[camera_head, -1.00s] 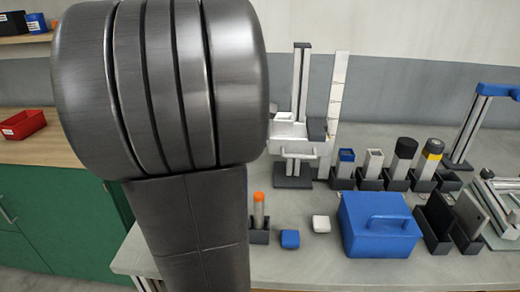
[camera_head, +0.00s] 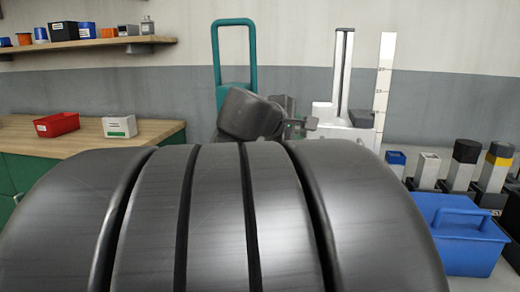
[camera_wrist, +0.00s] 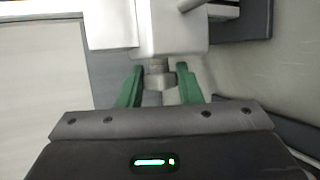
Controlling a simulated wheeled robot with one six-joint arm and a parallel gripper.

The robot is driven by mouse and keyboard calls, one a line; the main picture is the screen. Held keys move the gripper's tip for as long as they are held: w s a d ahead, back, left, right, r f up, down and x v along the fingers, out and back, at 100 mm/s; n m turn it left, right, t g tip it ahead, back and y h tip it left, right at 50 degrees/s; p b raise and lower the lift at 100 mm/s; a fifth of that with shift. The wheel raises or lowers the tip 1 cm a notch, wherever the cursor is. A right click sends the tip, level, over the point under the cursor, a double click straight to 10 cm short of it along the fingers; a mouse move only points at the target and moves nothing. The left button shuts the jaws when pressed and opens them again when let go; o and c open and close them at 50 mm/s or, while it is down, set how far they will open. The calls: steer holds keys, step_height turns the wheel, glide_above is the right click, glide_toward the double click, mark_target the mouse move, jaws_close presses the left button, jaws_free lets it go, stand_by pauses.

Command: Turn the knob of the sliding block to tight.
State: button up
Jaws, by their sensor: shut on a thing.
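The sliding block (camera_head: 345,132) is a white block on an upright pale column (camera_head: 343,75), right of centre in the head view. It also fills the top middle of the wrist view (camera_wrist: 170,35). Its grey knob (camera_wrist: 159,78) sticks out towards my gripper. My gripper (camera_wrist: 160,82) has a green finger on each side of the knob and is shut on it. In the head view my gripper (camera_head: 301,126) is small, at the block's left side. The knob's marking and how tight it is cannot be seen.
A tall white ruler (camera_head: 383,85) stands right of the column. A blue box with a handle (camera_head: 460,240) and several holders stand at the right. A red tray (camera_head: 57,124) and a white box (camera_head: 119,126) sit on the wooden counter at left. My arm hides much of the bench.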

steer(key=shift+f+m+t+h+b, duration=0.35)
steer(key=shift+t+b, duration=0.25)
steer(key=shift+b, duration=1.3)
steer(key=shift+f+m+t+h+b, duration=0.2)
steer(key=shift+t+h+b, duration=0.35)
steer(key=shift+b, duration=1.3)
steer(key=shift+m+t+h+b, duration=0.25)
steer(key=shift+t+h+b, duration=0.35)
steer(key=shift+b, duration=0.5)
steer(key=shift+r+t, duration=0.1)
steer(key=shift+t, duration=0.15)
steer(key=o, duration=1)
steer(key=shift+c, duration=0.2)
steer(key=shift+r, duration=0.1)
